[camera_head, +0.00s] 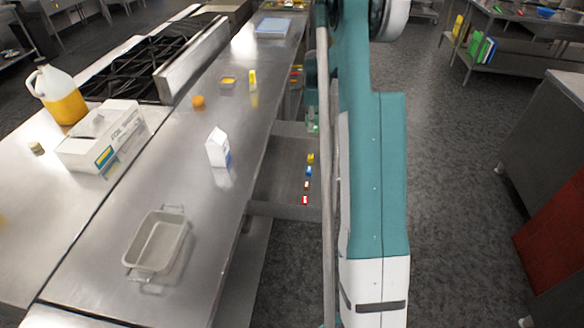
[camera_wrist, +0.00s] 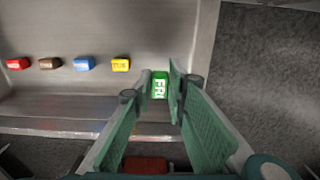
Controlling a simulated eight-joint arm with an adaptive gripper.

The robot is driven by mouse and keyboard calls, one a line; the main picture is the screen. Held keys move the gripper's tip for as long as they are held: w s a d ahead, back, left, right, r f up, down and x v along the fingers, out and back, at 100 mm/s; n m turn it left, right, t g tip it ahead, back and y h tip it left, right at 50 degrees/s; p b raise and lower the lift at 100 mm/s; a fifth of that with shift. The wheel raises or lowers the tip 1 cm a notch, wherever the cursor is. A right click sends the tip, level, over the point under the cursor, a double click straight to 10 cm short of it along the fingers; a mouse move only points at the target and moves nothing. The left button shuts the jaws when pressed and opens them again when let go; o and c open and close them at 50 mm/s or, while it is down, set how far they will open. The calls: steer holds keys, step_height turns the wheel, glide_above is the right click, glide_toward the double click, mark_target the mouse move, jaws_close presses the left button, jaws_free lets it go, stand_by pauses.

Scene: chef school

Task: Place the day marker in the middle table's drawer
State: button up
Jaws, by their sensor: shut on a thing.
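The green day marker (camera_wrist: 160,88), lettered FRI, is between the fingertips of my gripper (camera_wrist: 161,79) in the wrist view. The fingers are shut on it. The open drawer (camera_head: 278,184) shows beside the middle table in the head view. Its grey floor (camera_wrist: 120,30) also fills the upper left of the wrist view. The held marker appears over the drawer near its edge; its height above the floor is hard to tell. Red (camera_wrist: 17,63), brown (camera_wrist: 49,63), blue (camera_wrist: 84,63) and yellow (camera_wrist: 120,64) markers lie in a row in the drawer.
The table top (camera_head: 120,270) holds a metal tray (camera_head: 157,242), a milk carton (camera_head: 217,148) and an orange item (camera_head: 198,102). A foil box (camera_head: 97,140) and a yellow jug (camera_head: 60,95) stand at left. Dark floor (camera_head: 450,200) is open at right.

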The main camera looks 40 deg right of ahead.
steer(key=shift+f+b, duration=0.45)
steer(key=shift+f, duration=2.65)
steer(key=shift+f+b, duration=0.35)
steer(key=shift+f, duration=1.5)
steer(key=shift+f, duration=0.15)
steer(key=o, duration=0.8)
steer(key=shift+c, duration=0.2)
step_height(320, 180, up, 12)
steer(key=shift+r+p, duration=0.15)
steer(key=shift+p, duration=0.7)
